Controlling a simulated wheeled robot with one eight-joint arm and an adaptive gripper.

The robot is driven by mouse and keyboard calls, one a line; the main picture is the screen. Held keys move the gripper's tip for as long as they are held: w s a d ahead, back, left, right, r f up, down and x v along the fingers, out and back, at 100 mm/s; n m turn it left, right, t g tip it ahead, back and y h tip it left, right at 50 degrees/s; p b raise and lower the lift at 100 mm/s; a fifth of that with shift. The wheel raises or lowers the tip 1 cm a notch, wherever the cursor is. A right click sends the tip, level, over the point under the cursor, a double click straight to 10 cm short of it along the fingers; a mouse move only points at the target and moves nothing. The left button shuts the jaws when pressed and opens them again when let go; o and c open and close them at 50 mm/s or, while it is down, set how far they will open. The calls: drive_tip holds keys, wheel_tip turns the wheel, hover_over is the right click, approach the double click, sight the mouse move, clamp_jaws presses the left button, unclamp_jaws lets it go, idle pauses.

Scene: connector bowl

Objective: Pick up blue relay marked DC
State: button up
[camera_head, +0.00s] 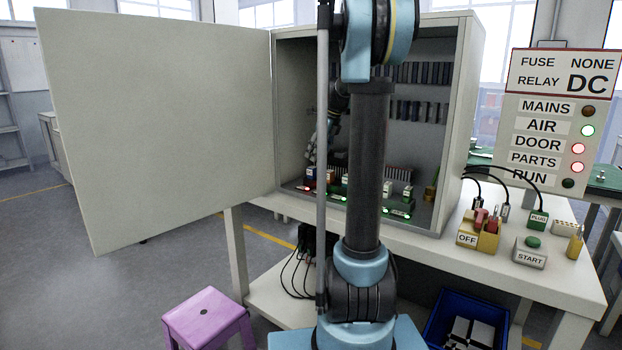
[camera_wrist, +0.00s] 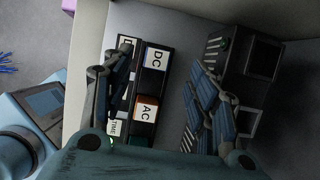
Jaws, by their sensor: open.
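My gripper (camera_wrist: 160,62) is open, with one finger on each side of the wrist view. The left finger partly covers another label at the rack's left edge. No contact between fingers and DC block is visible. In the head view my gripper (camera_head: 315,150) is inside the cabinet, partly hidden behind my arm, and the DC block cannot be made out.
The cabinet (camera_head: 460,110) stands open, its door (camera_head: 160,120) swung left. A dark box (camera_wrist: 250,65) stands right of the rack. A sign (camera_head: 560,80) reads relay DC, fuse none. The table (camera_head: 540,280) holds a start button (camera_head: 530,255). A purple stool (camera_head: 205,315) stands on the floor.

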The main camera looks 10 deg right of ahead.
sight(312, 167)
drive_tip(key=shift+s+x, duration=0.1)
drive_tip(key=shift+x, duration=1.8)
drive_tip(key=shift+s+x, duration=0.15)
drive_tip(key=shift+x, duration=1.75)
drive_tip(key=shift+d+f, duration=0.1)
drive_tip(key=c, duration=1.1)
